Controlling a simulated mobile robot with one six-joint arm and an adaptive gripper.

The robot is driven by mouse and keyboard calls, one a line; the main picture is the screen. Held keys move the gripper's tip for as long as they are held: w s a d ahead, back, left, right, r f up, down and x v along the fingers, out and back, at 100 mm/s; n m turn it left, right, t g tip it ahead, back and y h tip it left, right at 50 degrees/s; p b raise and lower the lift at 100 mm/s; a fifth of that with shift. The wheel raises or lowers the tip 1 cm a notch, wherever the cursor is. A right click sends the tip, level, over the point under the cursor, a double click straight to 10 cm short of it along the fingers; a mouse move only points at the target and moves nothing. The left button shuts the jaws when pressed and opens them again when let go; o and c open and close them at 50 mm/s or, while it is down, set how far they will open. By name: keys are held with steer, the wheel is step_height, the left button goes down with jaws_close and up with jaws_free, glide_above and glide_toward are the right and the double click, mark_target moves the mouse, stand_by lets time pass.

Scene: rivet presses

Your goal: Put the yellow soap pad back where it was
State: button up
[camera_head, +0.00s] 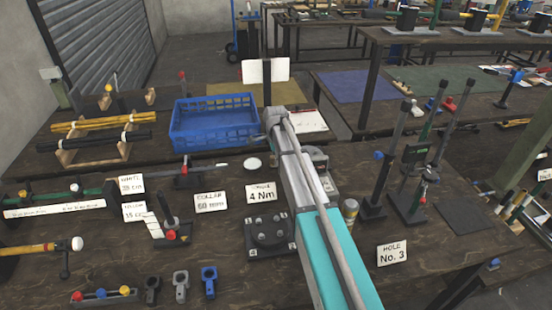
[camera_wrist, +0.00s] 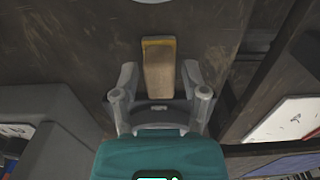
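The yellow soap pad (camera_wrist: 159,70) shows in the wrist view as a narrow tan block with a yellow rim at its far end. It lies ahead of my gripper (camera_wrist: 159,75), in line with the gap between the two fingers. The fingers stand apart, and a gap shows on each side of the pad. I cannot tell how far the pad is below the fingertips. In the head view I cannot make out the pad, and my arm hides that part of the bench.
A blue crate (camera_head: 214,122) stands left of my arm. A torque sign (camera_head: 261,193), a dark fixture (camera_head: 270,237) and a small cylinder (camera_head: 350,211) stand close to the arm. Upright presses (camera_head: 417,180) stand to the right. A white disc (camera_head: 253,164) lies on the bench.

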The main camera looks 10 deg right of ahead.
steer(key=shift+r, duration=0.1)
stand_by(0.4)
step_height(320, 180, up, 12)
steer(key=p, duration=1.2)
stand_by(0.8)
steer(key=s+n, duration=1.8)
steer(key=s, duration=1.1)
steer(key=shift+d, duration=0.15)
